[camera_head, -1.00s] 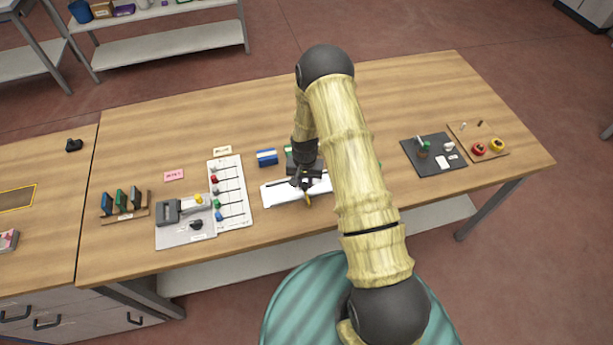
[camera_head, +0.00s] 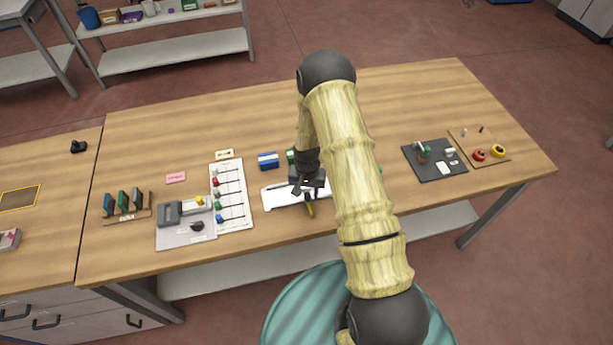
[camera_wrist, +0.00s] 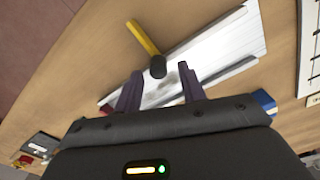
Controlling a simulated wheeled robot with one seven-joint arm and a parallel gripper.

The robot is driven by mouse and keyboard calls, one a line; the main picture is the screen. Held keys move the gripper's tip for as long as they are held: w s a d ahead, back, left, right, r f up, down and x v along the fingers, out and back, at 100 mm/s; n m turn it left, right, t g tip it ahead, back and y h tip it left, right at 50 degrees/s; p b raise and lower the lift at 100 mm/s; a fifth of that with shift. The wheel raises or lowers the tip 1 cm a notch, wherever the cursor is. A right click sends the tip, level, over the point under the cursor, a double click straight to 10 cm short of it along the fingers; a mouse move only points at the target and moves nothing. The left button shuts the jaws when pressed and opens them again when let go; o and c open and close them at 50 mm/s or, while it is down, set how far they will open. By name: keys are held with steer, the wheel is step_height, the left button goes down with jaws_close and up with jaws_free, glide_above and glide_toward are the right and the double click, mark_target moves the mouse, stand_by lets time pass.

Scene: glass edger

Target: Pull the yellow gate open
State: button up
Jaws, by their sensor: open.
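The yellow gate (camera_head: 310,211) is a short yellow bar sticking out from the front side of a white slotted unit (camera_head: 276,200) on the wooden bench. In the wrist view the gate (camera_wrist: 144,38) ends in a dark round knob (camera_wrist: 158,67), which lies over the white unit (camera_wrist: 228,44). My gripper (camera_head: 307,186) is above the white unit, just behind the gate in the head view. In the wrist view its two fingers (camera_wrist: 161,88) are apart with nothing held between them. The knob appears just beyond the fingertips; contact cannot be told. My arm hides the unit's right end.
A blue and white box (camera_head: 268,160) stands behind the unit. A white panel with coloured sliders (camera_head: 231,190) and a grey device (camera_head: 185,222) are to the left. A dark mat (camera_head: 425,168) and a wooden board (camera_head: 490,135) lie right. The bench front edge is close.

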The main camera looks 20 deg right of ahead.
mark_target(307, 194)
step_height(307, 194, up, 17)
steer(key=b, duration=0.4)
stand_by(0.6)
steer(key=s+r+n+t, duration=0.1)
steer(key=s+r, duration=0.3)
steer(key=s, duration=0.5)
steer(key=s+r+n+t, duration=0.1)
steer(key=s+r+n, duration=0.2)
steer(key=s+r, duration=0.2)
steer(key=s, duration=0.3)
steer(key=shift+s+a+n+t, duration=0.2)
steer(key=shift+s+n+t, duration=0.1)
steer(key=shift+s, duration=0.05)
stand_by(0.6)
